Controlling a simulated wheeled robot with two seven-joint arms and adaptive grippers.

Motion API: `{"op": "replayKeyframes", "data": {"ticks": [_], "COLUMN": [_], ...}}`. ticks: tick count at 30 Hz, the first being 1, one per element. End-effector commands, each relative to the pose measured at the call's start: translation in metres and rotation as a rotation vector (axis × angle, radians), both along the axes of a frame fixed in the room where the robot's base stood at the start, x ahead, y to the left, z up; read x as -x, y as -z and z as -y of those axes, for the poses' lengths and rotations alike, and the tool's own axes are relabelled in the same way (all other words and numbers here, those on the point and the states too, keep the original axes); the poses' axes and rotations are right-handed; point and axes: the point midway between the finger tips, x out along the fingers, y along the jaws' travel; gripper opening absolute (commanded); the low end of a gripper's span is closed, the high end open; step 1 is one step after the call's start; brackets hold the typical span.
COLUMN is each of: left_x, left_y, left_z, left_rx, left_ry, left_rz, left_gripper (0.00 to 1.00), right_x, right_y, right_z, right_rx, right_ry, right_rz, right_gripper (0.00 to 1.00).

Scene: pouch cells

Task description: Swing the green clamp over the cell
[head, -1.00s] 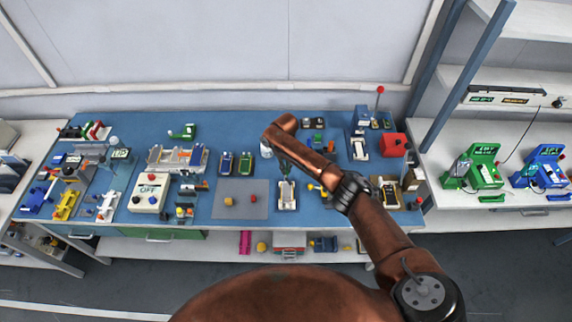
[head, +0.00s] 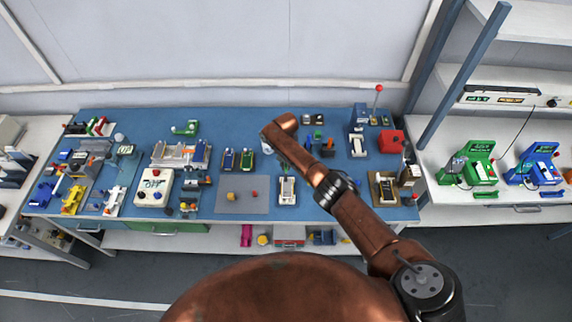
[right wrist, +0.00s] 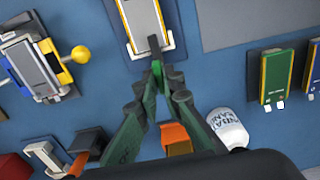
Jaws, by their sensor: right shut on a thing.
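A pale flat cell (right wrist: 143,20) lies in a white-cornered holder at the top of the right wrist view; it also shows in the head view (head: 287,191). My right gripper (right wrist: 156,65) is shut on the green clamp (right wrist: 150,95), close to the cell's near edge. A dark tip (right wrist: 155,44) on the clamp reaches the holder's edge and seems to overlap the cell's end; whether it touches is unclear. My fingers hide much of the clamp, and my arm covers part of this area in the head view. My left gripper is not in view.
Left of the holder in the right wrist view stands another fixture (right wrist: 35,68) with a yellow knob (right wrist: 80,54). A white cylinder (right wrist: 228,128) and an orange block (right wrist: 177,139) are near my fingers. A grey mat (head: 242,207) lies beside the holder.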

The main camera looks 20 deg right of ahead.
Motion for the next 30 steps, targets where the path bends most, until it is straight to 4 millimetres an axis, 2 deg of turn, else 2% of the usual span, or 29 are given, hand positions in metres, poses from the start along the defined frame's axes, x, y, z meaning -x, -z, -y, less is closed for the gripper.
{"op": "replayKeyframes", "data": {"ticks": [11,12,19,30], "left_x": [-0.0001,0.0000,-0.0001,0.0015], "left_y": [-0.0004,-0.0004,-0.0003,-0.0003], "left_z": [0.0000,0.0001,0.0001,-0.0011], "left_rx": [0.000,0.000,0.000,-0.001], "left_ry": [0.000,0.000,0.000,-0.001], "left_rz": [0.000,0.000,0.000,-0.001], "left_gripper": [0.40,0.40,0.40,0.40], "right_x": [-0.0031,-0.0031,-0.0018,-0.0010], "right_y": [-0.0030,-0.0031,-0.0018,-0.0044], "right_z": [-0.0002,-0.0002,-0.0002,-0.0002], "right_rx": [0.000,0.000,-0.001,0.000], "right_ry": [0.005,0.005,0.004,0.004], "right_rz": [0.007,0.008,0.004,0.002], "right_gripper": [0.00,0.08,0.24,0.25]}}
